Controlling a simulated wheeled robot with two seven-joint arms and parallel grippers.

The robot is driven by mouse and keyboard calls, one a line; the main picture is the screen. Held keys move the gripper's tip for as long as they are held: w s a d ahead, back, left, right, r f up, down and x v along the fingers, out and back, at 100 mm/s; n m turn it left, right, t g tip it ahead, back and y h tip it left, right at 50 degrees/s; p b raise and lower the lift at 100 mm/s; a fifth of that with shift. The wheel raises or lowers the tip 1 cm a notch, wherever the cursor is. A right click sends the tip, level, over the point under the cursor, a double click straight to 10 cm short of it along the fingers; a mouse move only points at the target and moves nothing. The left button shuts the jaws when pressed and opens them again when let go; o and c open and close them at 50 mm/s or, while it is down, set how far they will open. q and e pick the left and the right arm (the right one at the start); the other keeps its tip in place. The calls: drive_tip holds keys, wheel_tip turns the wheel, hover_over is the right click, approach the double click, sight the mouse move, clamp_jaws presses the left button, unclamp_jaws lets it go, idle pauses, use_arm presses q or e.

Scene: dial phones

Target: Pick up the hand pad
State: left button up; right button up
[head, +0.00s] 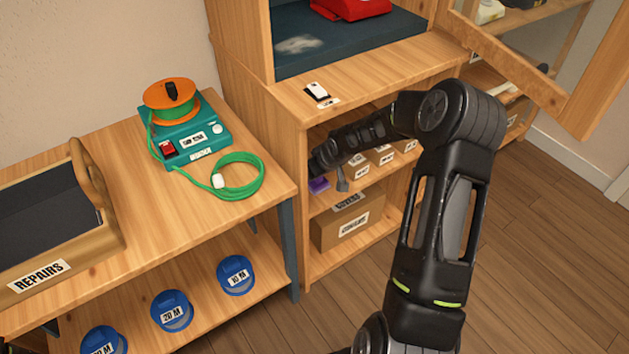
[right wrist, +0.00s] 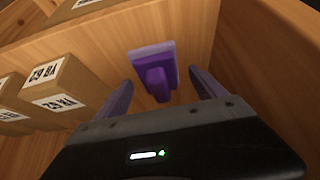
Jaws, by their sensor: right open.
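The hand pad is a purple block with a raised grip (right wrist: 155,77), lying on the wooden shelf in the right wrist view. In the head view the purple pad (head: 318,185) shows at the left end of the cabinet's upper shelf, partly hidden by my right arm. My right gripper (right wrist: 160,95) is open, with its two fingers apart on either side of the pad's near end. The jaws hold nothing. In the head view my right gripper (head: 341,181) reaches into the shelf opening. My left gripper is not in view.
Labelled cardboard boxes (right wrist: 62,90) stand left of the pad, and a wooden cabinet wall (right wrist: 275,60) rises to its right. A larger box (head: 348,222) sits on the shelf below. The workbench (head: 245,215) at left holds a cable reel (head: 172,100) and a repairs tray (head: 100,245).

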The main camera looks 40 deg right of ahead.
drive_tip(key=shift+c, duration=0.2)
idle(0.4)
drive_tip(key=c, duration=1.4)
drive_tip(key=shift+r, duration=0.1)
drive_tip(key=shift+c, duration=0.2)
drive_tip(key=shift+r+p, duration=0.4)
drive_tip(key=shift+s+f, duration=0.1)
drive_tip(key=shift+s, duration=0.3)
drive_tip(key=s+p, duration=0.4)
drive_tip(key=s, duration=1.3)
drive_tip(key=shift+a+p, duration=0.2)
drive_tip(key=shift+p, duration=0.2)
drive_tip(key=shift+s, duration=0.1)
